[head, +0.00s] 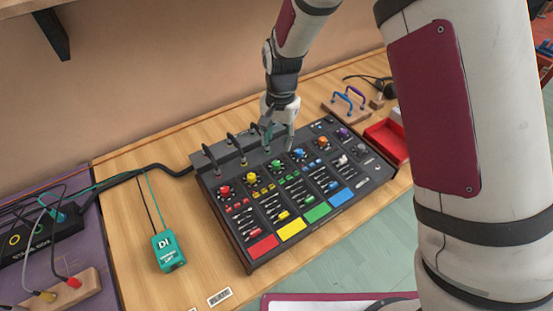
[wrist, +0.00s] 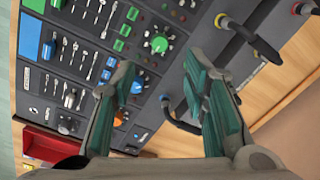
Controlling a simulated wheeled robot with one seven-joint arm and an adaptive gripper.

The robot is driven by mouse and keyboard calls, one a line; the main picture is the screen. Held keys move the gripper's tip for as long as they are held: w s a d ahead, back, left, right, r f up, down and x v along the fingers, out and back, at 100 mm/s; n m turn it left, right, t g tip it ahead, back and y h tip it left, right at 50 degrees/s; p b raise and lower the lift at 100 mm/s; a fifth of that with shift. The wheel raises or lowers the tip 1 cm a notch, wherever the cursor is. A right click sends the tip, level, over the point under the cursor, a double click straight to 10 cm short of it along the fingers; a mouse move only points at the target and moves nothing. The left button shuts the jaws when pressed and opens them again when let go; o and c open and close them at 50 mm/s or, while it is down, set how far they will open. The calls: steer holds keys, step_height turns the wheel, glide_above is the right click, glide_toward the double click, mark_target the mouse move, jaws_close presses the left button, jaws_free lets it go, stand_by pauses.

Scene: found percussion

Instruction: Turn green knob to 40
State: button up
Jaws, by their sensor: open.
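The green knob (head: 276,165) sits in the row of coloured knobs on the black mixer panel (head: 236,250). In the wrist view the green knob (wrist: 159,44) has a pale dial ring; its numbers are too small to read. My gripper (head: 279,148) is above the panel, near the green knob and the back cable sockets. In the wrist view my gripper (wrist: 160,66) has its green fingers spread with nothing between them. The green knob shows just beyond the fingertips. I cannot tell the exact height above it.
Red (head: 225,190), yellow (head: 251,177), blue (head: 299,154) and orange (head: 322,143) knobs flank the green one. Black cables (wrist: 250,38) arch up from the mixer's back edge. A teal DI box (head: 168,250) lies left on the wooden table. A red tray (head: 386,140) is at right.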

mark_target(276, 163)
step_height(276, 163, down, 10)
steer(key=shift+a+r+p, duration=0.15)
steer(key=shift+r+p, duration=0.05)
steer(key=shift+p, duration=0.25)
jaws_close()
